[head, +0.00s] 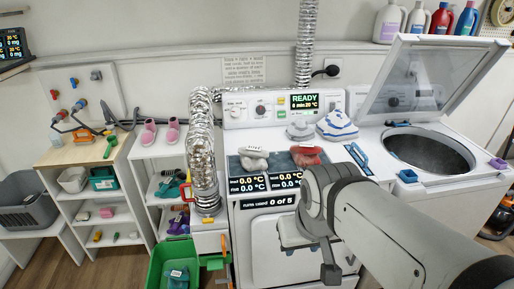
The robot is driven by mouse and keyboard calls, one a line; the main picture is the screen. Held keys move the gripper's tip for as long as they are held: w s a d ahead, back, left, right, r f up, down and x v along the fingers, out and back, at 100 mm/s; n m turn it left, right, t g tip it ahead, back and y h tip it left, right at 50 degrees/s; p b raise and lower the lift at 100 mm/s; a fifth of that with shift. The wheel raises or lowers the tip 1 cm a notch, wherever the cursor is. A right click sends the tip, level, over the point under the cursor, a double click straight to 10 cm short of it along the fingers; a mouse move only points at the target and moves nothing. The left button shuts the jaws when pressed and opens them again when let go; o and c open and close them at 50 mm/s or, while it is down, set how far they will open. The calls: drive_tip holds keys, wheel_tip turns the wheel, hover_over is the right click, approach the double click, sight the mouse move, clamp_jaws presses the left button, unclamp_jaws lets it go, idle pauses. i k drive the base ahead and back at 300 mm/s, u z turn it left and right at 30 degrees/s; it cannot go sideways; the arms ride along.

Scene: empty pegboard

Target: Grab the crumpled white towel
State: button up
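A small crumpled whitish cloth (252,159), which looks like the white towel, lies on the left dark display panel on top of the white dryer (238,117). A label covers part of it. A second pale grey-white bundle (300,131) sits further back, so I cannot be sure which one is the towel. My gripper (328,268) hangs in front of the dryer, below and to the right of the whitish cloth and apart from it. Only a dark finger-like part shows clearly; whether it is open or shut does not show.
A red crumpled cloth (306,156) lies right of the whitish one, and a blue-striped cloth (337,126) behind. A silver duct (203,150) rises at the left. A washer with raised lid (430,80) stands right. A green bin (158,268) stands on the floor.

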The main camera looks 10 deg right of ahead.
sight(253, 155)
drive_tip(key=u, duration=0.05)
drive_tip(key=i, duration=1)
drive_tip(key=z, duration=0.05)
